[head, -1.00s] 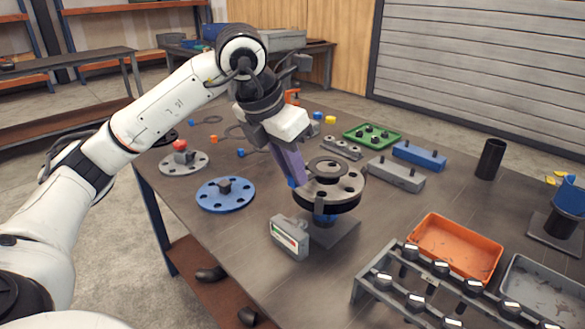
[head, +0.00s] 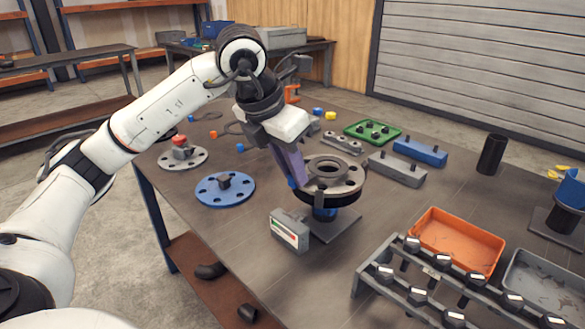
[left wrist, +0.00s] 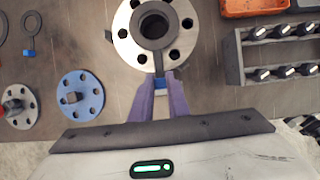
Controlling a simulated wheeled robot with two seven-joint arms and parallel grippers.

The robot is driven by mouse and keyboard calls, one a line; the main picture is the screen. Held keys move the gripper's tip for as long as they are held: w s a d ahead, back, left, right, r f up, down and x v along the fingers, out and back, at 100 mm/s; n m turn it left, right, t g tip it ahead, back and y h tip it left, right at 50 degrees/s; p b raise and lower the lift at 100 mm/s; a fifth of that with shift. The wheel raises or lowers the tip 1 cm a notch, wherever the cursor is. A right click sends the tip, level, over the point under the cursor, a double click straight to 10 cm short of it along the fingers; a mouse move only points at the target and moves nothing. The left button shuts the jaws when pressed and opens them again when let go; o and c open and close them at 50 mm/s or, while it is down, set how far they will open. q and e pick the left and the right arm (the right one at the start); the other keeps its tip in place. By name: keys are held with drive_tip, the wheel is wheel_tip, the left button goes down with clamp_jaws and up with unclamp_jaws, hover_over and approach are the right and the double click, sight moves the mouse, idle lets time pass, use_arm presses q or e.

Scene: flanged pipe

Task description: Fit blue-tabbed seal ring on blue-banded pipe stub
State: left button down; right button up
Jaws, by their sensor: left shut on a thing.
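The blue-banded pipe stub (head: 325,213) stands on a grey base plate, its grey flange (head: 350,181) with bolt holes facing up. My left gripper (head: 296,178) is shut on the blue tab of the dark seal ring (head: 328,168). The ring lies level over the middle of the flange, around its bore as seen from above. In the left wrist view the ring (left wrist: 137,25) looks roughly centred on the flange (left wrist: 124,41), with its blue tab (left wrist: 160,83) between the purple fingers. Whether it touches the flange face, I cannot tell. My right gripper is not in view.
A grey gauge box (head: 289,231) stands just in front of the stub. A blue flange disc (head: 224,190) lies to the left. Grey (head: 397,169) and blue (head: 420,153) blocks are behind right. An orange tray (head: 457,243) and a rack of dark knobs (head: 427,288) fill the front right.

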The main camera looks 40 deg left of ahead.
use_arm(q)
drive_tip(key=shift+f, duration=0.15)
drive_tip(key=shift+f, duration=0.25)
drive_tip(key=c, duration=1.6)
unclamp_jaws()
drive_tip(key=shift+s+r, duration=0.1)
drive_tip(key=shift+r, duration=0.25)
drive_tip(key=w+p+v, duration=0.1)
drive_tip(key=p+v, duration=0.2)
drive_tip(key=v, duration=0.3)
drive_tip(key=w+r+p+v, duration=0.1)
drive_tip(key=p+v, duration=0.2)
drive_tip(key=v, duration=0.3)
drive_tip(key=w+p+v, duration=0.1)
drive_tip(key=p+v, duration=0.2)
drive_tip(key=v, duration=0.2)
drive_tip(key=shift+s+r+p, duration=0.15)
drive_tip(key=shift+r+p, duration=0.25)
drive_tip(key=shift+r, duration=0.15)
